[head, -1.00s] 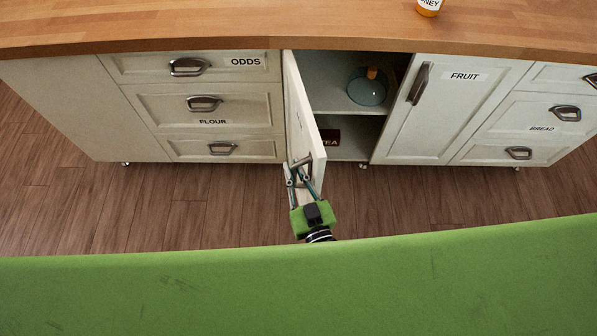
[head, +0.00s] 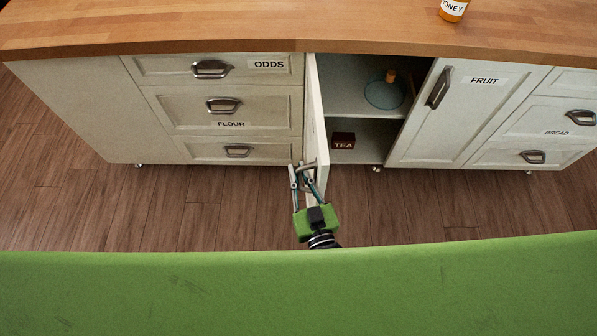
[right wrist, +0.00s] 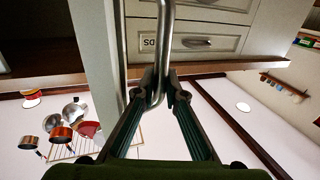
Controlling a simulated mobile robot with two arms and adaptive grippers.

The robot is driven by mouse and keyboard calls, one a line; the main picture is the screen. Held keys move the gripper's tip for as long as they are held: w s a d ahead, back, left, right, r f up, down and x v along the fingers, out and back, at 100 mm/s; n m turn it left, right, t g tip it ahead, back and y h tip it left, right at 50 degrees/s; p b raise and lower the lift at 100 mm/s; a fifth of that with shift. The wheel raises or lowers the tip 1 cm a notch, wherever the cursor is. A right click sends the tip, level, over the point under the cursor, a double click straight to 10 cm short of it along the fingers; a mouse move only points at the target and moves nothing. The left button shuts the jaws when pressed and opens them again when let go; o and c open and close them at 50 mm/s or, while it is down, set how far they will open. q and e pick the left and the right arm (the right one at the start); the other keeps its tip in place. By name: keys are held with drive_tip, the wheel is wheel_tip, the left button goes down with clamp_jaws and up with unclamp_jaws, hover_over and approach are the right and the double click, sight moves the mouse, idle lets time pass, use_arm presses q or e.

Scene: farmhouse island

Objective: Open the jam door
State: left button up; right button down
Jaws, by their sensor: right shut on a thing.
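The jam door (head: 318,125) is a pale cabinet door standing wide open, seen nearly edge-on in the head view between the drawers and the open compartment. Its label is not readable from here. My right gripper (head: 309,178) is at the free edge of the door, shut on its metal handle. In the right wrist view the handle (right wrist: 164,45) runs between the two fingers of the gripper (right wrist: 164,92). My left gripper is not in view.
The open compartment holds a bluish glass dish (head: 384,93) on its shelf and a dark TEA box (head: 343,140) below. Drawers labelled ODDS and FLOUR (head: 224,107) stand left, the shut FRUIT door (head: 465,110) right. A honey jar (head: 453,9) stands on the wooden worktop (head: 200,28).

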drive_tip(key=c, duration=2.4)
unclamp_jaws()
drive_tip(key=shift+w+r, duration=0.1)
drive_tip(key=shift+r, duration=0.05)
drive_tip(key=v, duration=1.2)
